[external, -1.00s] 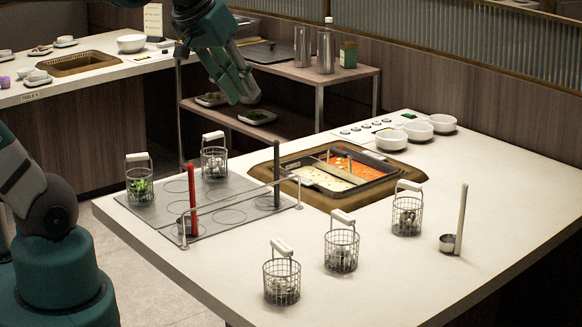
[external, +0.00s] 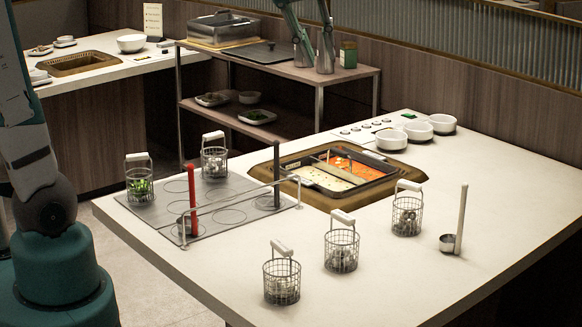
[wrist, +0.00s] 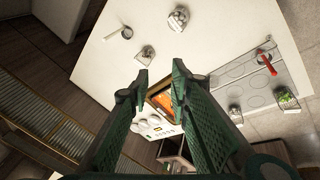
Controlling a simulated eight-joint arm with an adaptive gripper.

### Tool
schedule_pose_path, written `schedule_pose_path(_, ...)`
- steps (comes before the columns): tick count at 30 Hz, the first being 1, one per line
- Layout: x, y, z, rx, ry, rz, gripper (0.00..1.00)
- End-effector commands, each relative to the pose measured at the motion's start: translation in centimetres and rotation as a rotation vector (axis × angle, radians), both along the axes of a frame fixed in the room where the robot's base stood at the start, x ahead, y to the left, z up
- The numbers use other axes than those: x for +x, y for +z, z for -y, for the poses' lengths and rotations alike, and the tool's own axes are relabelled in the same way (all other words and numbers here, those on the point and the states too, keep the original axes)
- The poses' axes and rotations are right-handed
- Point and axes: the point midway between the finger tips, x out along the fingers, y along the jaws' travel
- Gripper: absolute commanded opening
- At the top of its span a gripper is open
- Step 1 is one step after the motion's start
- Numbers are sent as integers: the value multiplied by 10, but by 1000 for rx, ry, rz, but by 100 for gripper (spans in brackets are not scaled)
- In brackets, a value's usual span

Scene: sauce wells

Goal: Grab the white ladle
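The white ladle (external: 461,222) stands near the right side of the white counter. Its long white handle points up and its small metal cup (external: 449,244) rests on the counter. It also shows at the upper left of the wrist view as the white ladle (wrist: 118,33). My gripper (wrist: 159,76) is open and empty in the wrist view, its two green fingers well apart, with the sauce-well insert seen between and beyond them. In the external view it is at the top, partly cut off by the frame edge, far from the ladle.
Several wire baskets with white handles stand on the counter, one (external: 406,215) left of the ladle. A ladle with a red handle (external: 192,199) and a black-handled one (external: 276,170) stand at the grey hob. White bowls (external: 418,131) sit behind the sunken sauce wells (external: 345,207).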

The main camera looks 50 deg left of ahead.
Motion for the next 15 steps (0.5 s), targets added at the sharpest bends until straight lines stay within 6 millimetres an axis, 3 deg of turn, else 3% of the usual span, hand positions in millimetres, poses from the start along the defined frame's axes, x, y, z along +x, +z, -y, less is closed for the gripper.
schedule_pose_path(15,92,4,39,-90,268,-104,21)
